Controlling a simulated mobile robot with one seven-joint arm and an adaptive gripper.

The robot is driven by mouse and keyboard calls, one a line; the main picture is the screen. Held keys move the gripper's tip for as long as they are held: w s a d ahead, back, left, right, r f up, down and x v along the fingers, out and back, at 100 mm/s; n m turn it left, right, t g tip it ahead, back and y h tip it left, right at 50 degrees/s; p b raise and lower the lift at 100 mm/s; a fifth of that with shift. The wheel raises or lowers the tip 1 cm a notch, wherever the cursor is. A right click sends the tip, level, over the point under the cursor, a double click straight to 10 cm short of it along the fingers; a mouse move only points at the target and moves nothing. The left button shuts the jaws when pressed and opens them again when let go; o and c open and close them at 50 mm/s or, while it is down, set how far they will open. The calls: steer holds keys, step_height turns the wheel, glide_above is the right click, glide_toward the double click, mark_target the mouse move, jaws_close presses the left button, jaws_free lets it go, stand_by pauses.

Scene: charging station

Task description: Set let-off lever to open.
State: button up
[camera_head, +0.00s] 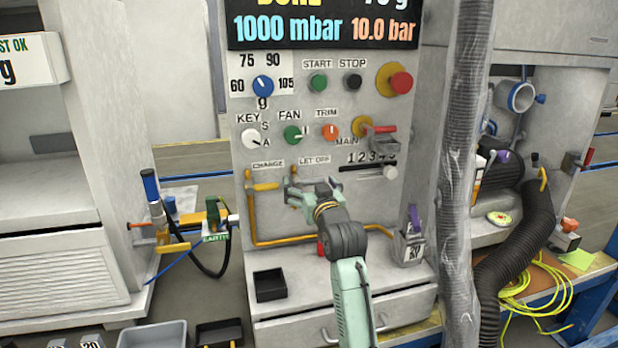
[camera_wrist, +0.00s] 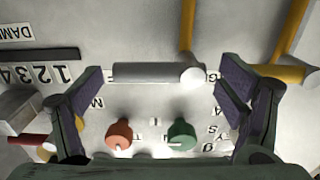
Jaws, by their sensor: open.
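The let-off lever (camera_wrist: 150,73) shows in the wrist view as a grey bar lying sideways, with a round light end on its right and a yellow pipe (camera_wrist: 187,25) meeting it there. My gripper (camera_wrist: 160,84) is open, with one dark finger beyond each end of the bar. I see no finger pressing on it. In the head view my gripper (camera_head: 312,187) is in front of the panel just below the LET OFF label (camera_head: 314,160) and hides most of the lever.
The charge valve (camera_head: 262,187) with its yellow handle is close on the left. Above are the fan knob (camera_head: 292,134), trim knob (camera_head: 330,132) and main handle (camera_head: 381,129). A yellow pipe (camera_head: 285,241) runs below. A black tray (camera_head: 269,284) stands on the ledge.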

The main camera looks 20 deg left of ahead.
steer(key=shift+x, duration=0.85)
steer(key=shift+c, duration=0.3)
steer(key=c, duration=1.7)
